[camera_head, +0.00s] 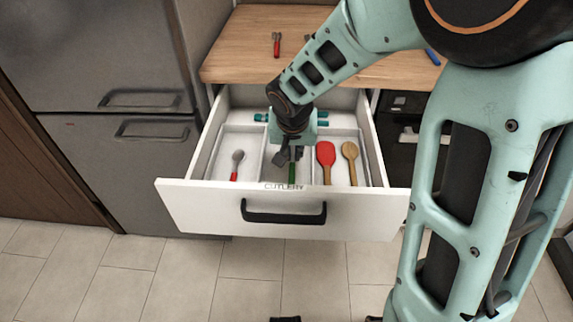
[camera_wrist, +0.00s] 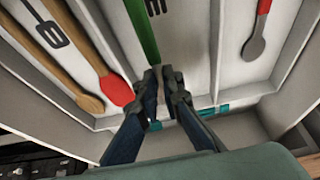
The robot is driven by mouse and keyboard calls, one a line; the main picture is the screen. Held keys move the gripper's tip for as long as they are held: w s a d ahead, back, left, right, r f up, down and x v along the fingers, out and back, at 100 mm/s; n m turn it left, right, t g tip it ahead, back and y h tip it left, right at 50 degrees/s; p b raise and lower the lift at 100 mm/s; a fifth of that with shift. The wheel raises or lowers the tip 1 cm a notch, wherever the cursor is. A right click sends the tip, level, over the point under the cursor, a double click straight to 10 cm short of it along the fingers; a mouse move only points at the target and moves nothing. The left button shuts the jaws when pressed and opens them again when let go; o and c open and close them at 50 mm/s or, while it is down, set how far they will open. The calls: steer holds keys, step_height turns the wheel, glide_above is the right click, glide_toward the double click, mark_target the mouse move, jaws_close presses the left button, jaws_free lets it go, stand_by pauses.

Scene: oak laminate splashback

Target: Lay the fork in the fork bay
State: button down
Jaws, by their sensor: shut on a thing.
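The green-handled fork (camera_wrist: 143,32) is between my gripper's fingertips (camera_wrist: 162,76) in the wrist view, its handle pointing toward the drawer front. Its head is mostly hidden by the fingers. In the head view my gripper (camera_head: 287,156) is low over the middle bay of the open cutlery drawer, and the green handle (camera_head: 291,173) shows just below it. The middle bay (camera_wrist: 185,50) has a dark fork-shaped mark (camera_wrist: 155,5) on its floor, beside the handle. The fork lies lengthwise within this bay's walls. I cannot tell whether it touches the floor.
The left bay holds a red-handled spoon (camera_head: 237,163). The right bay holds a red spoon (camera_head: 326,160) and a wooden spoon (camera_head: 350,158). Teal items (camera_head: 322,123) lie in the back compartment. A red-handled thing (camera_head: 277,43) lies on the wooden counter (camera_head: 235,62).

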mark_target(287, 170)
steer(key=shift+w+a+f, duration=0.1)
steer(key=shift+a+f, duration=0.4)
steer(key=shift+f, duration=0.15)
steer(key=shift+w+a+f+b, duration=0.15)
steer(key=shift+f+b, duration=0.3)
steer(key=shift+f, duration=0.5)
steer(key=shift+s+a+f+b, duration=0.15)
steer(key=shift+f+b, duration=0.3)
steer(key=shift+f, duration=0.45)
steer(key=shift+w, duration=0.1)
steer(key=shift+f, duration=0.15)
steer(key=c, duration=2.1)
jaws_free()
steer(key=p+v, duration=0.4)
steer(key=v, duration=0.8)
